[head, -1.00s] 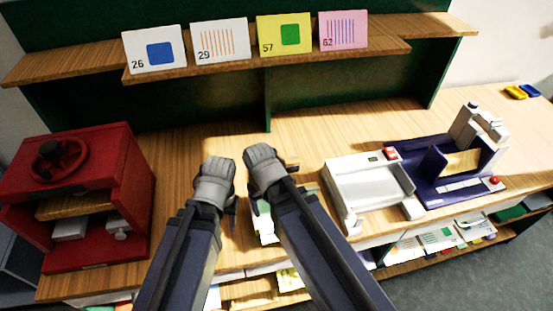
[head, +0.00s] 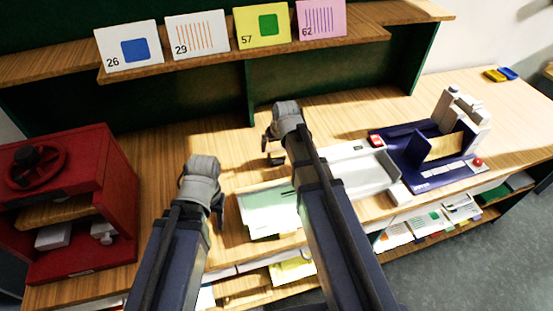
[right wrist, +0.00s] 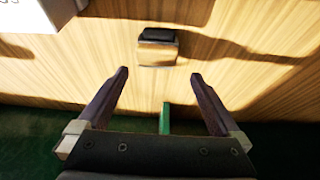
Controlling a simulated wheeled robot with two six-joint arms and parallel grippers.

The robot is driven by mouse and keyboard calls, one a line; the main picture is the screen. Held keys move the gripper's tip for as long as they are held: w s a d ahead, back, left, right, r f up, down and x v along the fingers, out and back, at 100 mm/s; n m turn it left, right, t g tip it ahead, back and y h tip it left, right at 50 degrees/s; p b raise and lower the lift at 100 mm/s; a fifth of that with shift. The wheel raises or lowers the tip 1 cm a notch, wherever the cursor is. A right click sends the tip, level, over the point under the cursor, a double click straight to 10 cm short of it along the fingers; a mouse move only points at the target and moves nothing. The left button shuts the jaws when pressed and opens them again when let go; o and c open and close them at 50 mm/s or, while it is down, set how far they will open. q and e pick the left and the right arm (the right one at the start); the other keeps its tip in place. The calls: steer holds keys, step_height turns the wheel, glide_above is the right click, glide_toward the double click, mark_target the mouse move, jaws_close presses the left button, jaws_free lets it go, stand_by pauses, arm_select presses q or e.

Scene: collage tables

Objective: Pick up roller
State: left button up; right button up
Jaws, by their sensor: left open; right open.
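A small block-like thing with a dark top and a tan body, which looks like the roller (right wrist: 157,47), lies on the wooden table in the right wrist view. It also shows as a small dark shape (head: 276,158) in the head view. My right gripper (head: 268,139) is open above the table close to it. In the right wrist view, its two spread fingers (right wrist: 158,80) point toward the thing, which lies beyond the tips with nothing between them. My left gripper (head: 217,208) is open and empty, left of the pale green sheets.
A red press (head: 92,205) stands at the left. The pale green sheets (head: 262,222) lie near the front edge. A white tray machine (head: 362,176) and a blue device (head: 412,172) stand at the right. A shelf with numbered cards (head: 197,35) runs along the back.

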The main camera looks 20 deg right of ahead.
mark_target(277, 150)
arm_select(q)
step_height(277, 150, down, 5)
steer(key=b, duration=0.4)
steer(key=shift+b, duration=0.4)
arm_select(e)
steer(key=x, duration=0.5)
steer(key=shift+d+f, duration=0.25)
steer(key=shift+d, duration=0.05)
steer(key=shift+r, duration=0.1)
steer(key=c, duration=1.2)
arm_select(q)
steer(key=shift+r, duration=0.15)
arm_select(e)
steer(key=shift+r, duration=0.1)
